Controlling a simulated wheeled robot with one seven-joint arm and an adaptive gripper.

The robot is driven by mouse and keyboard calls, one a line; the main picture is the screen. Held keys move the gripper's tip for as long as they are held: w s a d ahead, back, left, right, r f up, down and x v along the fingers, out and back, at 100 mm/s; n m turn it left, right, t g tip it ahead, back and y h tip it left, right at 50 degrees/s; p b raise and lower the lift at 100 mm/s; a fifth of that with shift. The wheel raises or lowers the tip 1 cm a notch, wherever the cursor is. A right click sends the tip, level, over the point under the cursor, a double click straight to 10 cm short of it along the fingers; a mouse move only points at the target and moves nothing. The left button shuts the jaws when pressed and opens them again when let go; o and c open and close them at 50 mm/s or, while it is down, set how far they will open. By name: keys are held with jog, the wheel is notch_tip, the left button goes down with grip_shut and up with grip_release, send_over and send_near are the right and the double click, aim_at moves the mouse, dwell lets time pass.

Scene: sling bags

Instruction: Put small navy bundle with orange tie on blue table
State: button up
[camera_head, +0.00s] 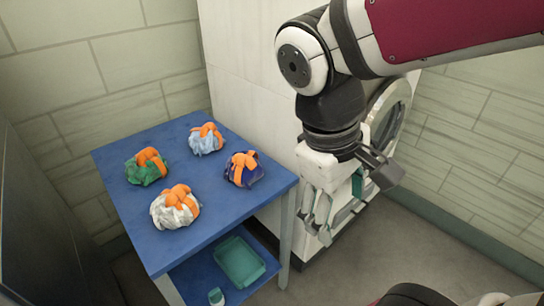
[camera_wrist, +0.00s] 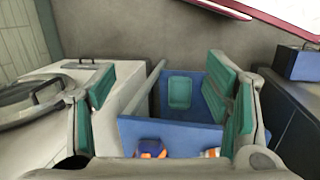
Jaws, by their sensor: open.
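The navy bundle with an orange tie (camera_head: 243,169) sits on the blue table (camera_head: 225,215) near its right corner in the head view. At the bottom of the wrist view, a bundle with orange and dark blue (camera_wrist: 151,148) shows in part. Three other bundles with orange ties share the tabletop: light blue (camera_head: 206,138), green (camera_head: 147,166) and white (camera_head: 175,207). My gripper (camera_head: 322,220) is to the right of the table, apart from the bundles. Its teal-padded fingers (camera_wrist: 165,95) are spread in the wrist view, with nothing held between them.
A white front-loading washer (camera_head: 250,75) stands behind the table and my arm. Open floor (camera_head: 385,250) lies at the right.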

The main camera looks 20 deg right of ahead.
jog(key=s+a+r+m+t+y, duration=0.2)
jog(key=s+a+m+y, duration=0.1)
jog(key=s+a, duration=0.1)
jog(key=shift+s+t, duration=0.35)
jog(key=shift+t, duration=0.05)
jog(key=shift+r, duration=0.15)
